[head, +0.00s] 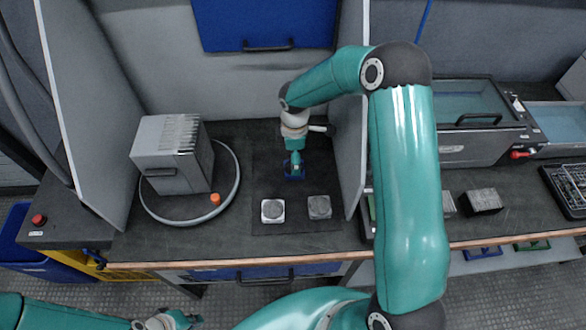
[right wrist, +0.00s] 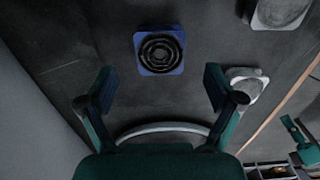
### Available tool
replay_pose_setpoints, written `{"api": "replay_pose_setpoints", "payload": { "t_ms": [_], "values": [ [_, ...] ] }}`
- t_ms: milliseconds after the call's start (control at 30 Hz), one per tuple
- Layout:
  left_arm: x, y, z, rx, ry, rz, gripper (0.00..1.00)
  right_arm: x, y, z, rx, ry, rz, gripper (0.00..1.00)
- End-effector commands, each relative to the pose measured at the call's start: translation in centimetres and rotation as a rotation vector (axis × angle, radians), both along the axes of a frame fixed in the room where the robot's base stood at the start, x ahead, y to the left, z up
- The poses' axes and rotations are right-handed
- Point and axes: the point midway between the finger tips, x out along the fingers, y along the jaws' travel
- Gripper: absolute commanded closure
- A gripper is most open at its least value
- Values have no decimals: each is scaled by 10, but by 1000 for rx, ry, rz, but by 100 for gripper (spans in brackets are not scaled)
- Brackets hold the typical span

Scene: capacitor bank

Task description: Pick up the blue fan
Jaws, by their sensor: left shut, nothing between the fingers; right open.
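The blue fan (head: 302,175) is a small square block on the dark bench top, partly hidden under my right gripper (head: 295,162) in the head view. In the right wrist view the blue fan (right wrist: 159,50) shows its round dark grille, lying flat. My right gripper (right wrist: 159,88) is open there, with one finger to each side below the fan in the picture. The fan is apart from both fingers. My left gripper (head: 187,319) is low at the bottom left of the head view, in front of the bench, shut and empty.
Two square blocks, one white (head: 273,211) and one grey (head: 319,207), lie in front of the fan. A grey finned box (head: 172,155) stands left inside a pale ring (head: 237,185). A grey partition (head: 354,110) rises close to the right.

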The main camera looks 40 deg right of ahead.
Motion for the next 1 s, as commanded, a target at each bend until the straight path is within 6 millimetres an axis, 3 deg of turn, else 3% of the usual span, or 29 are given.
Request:
{"api": "replay_pose_setpoints", "payload": {
  "t_ms": [333, 633, 1000],
  "values": [
    [0, 0, 13, 0, 0, 0, 100, 1, 1, -43, 1, 3, 0, 8],
    [0, 0, 13, 0, 0, 0, 100, 2, 1, -49, -1, -1, 0, 8],
    [0, 0, 13, 0, 0, 0, 100, 2, 1, -48, 0, 0, 0, 70]
  ]
}}
